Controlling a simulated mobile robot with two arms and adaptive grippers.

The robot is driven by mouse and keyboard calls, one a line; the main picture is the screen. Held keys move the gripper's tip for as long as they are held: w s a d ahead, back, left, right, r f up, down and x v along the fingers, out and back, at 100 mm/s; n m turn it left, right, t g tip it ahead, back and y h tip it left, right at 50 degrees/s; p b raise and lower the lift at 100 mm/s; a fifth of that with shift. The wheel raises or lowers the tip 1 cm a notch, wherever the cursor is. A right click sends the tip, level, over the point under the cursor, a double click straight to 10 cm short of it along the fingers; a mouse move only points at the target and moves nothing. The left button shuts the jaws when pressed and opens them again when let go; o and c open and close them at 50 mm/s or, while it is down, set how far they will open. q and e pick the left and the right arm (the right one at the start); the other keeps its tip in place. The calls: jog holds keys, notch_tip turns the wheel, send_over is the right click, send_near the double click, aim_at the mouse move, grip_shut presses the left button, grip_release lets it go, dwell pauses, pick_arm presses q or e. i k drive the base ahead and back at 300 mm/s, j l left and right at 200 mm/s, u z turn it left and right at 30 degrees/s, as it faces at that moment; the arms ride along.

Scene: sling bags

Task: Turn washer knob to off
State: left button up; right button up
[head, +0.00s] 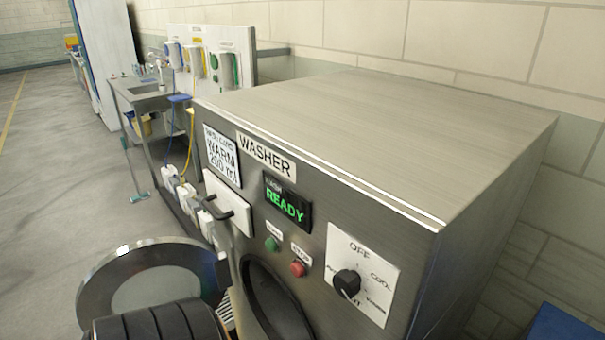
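The washer (400,130) is a brushed-metal machine with a WASHER label. Its black knob (347,284) sits on a white dial plate (376,262) at the right of the front panel. OFF is printed at the top of the plate and COOL at the right; other words are smaller, with one below the knob partly covered. The knob's white mark appears to point down toward that lower word, not up at OFF.
A display (287,204) reads READY above a green button (271,244) and a red button (297,268). The round washer door (108,292) stands open at lower left. A sink (146,91) and wall dispensers stand behind. Floor at left is clear.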

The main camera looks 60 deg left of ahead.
aim_at(347, 282)
jog(key=k+u, duration=0.15)
jog(key=u, duration=1.05)
